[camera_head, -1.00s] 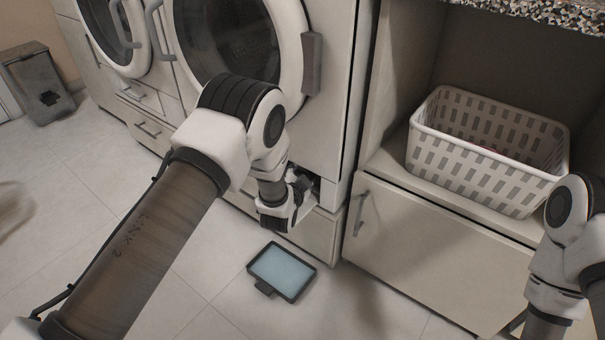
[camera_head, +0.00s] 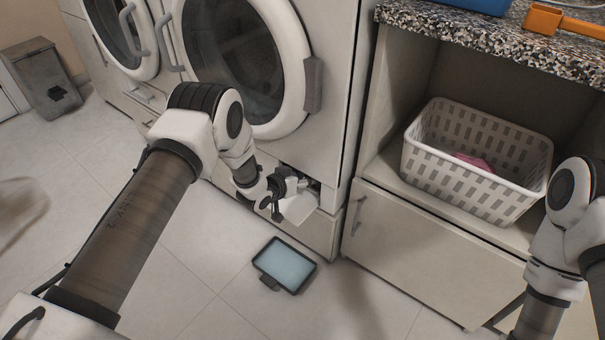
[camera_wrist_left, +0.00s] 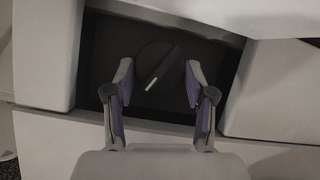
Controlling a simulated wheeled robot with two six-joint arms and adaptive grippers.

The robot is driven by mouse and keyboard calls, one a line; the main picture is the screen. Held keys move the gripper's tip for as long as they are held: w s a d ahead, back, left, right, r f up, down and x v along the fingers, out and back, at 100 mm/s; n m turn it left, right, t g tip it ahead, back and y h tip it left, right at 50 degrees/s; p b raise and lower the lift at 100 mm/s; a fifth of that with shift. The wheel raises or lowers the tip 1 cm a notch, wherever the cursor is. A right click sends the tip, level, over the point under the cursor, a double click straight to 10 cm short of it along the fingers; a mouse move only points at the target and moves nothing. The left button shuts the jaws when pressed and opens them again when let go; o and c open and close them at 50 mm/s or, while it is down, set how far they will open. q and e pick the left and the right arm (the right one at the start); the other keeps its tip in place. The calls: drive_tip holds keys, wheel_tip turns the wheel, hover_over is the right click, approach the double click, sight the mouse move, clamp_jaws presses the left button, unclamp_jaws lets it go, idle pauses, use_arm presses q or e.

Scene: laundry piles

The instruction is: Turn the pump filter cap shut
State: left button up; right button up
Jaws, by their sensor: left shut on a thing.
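The pump filter cap (camera_wrist_left: 157,66) is a dark round knob with a raised grip bar and a white mark, inside a dark recess. In the left wrist view the mark slants from lower left to upper right. My left gripper (camera_wrist_left: 158,78) has one finger on each side of the cap and is shut on it. In the head view my left gripper (camera_head: 288,185) is at the opening low on the washer (camera_head: 336,110); the cap is hidden there. My right arm shows at the right edge, its gripper out of view.
A shallow dark tray (camera_head: 269,279) with a pale blue inside lies on the floor below the opening. A white slotted basket (camera_head: 470,185) with something pink inside stands in the right cabinet. A speckled counter (camera_head: 480,32) is above it. The floor at left is mostly clear.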

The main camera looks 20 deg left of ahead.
use_arm(q)
drive_tip(key=shift+a+n+g+h, duration=0.25)
drive_tip(key=shift+n+g+h, duration=0.05)
drive_tip(key=shift+n+h, duration=0.85)
drive_tip(key=shift+w, duration=0.1)
drive_tip(key=o, duration=0.9)
drive_tip(key=shift+c, duration=0.2)
